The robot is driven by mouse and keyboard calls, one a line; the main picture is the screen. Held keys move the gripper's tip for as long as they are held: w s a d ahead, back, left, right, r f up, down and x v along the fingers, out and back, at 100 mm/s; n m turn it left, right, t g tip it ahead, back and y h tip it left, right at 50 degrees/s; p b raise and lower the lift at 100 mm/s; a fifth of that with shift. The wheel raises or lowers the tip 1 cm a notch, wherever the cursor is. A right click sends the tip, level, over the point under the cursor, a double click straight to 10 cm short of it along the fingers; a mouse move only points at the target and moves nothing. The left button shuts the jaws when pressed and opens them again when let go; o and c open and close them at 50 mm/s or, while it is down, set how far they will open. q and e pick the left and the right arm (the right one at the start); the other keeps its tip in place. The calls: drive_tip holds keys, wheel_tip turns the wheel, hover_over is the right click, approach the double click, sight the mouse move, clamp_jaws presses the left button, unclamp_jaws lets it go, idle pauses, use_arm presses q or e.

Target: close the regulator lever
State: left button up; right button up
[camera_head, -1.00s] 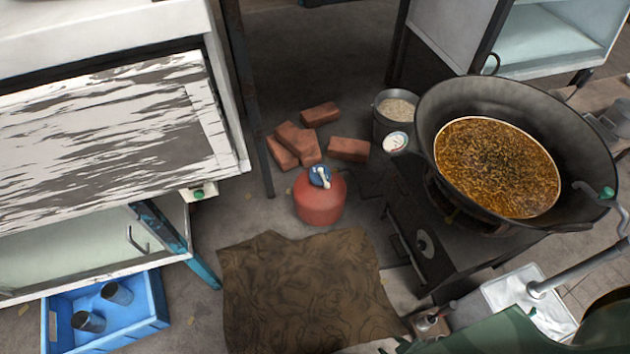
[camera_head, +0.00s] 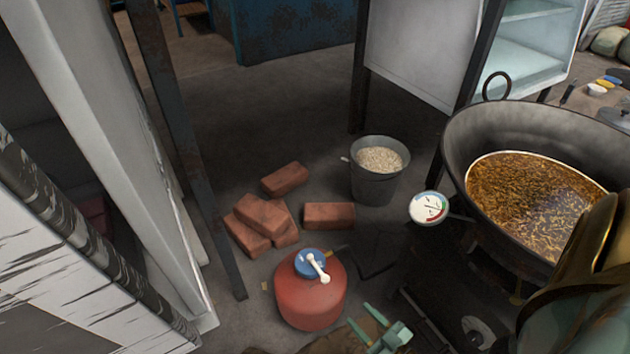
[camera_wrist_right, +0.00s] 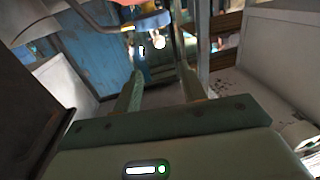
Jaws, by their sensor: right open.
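The red gas cylinder (camera_head: 310,297) stands upright on the floor at the lower middle of the head view. On its top sits the blue regulator (camera_head: 303,262), with the white lever (camera_head: 319,269) lying across it and pointing toward the lower right. My right gripper (camera_head: 362,323) is in the lower part of the head view, just right of the cylinder, with its green fingers apart and nothing between them. In the right wrist view the two fingers (camera_wrist_right: 160,88) also stand apart and empty. I cannot tell the gripper's height against the lever. My left gripper is out of view.
Several bricks (camera_head: 262,222) lie behind the cylinder. A bucket of pale grains (camera_head: 366,186) stands beyond, at the right. The large wok (camera_head: 470,135) and its dial gauge (camera_head: 428,207) are to the right. A dark post (camera_head: 205,190) and white cabinet (camera_head: 110,130) stand at the left.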

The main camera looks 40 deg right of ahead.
sight(328, 282)
drive_tip(key=w, duration=0.4)
drive_tip(key=w+d+b, duration=0.1)
drive_tip(key=w, duration=0.4)
drive_tip(key=w+b, duration=0.1)
drive_tip(key=w, duration=0.4)
drive_tip(key=shift+d+f, duration=0.1)
drive_tip(key=shift+d, duration=0.05)
drive_tip(key=shift+w, duration=0.1)
clamp_jaws()
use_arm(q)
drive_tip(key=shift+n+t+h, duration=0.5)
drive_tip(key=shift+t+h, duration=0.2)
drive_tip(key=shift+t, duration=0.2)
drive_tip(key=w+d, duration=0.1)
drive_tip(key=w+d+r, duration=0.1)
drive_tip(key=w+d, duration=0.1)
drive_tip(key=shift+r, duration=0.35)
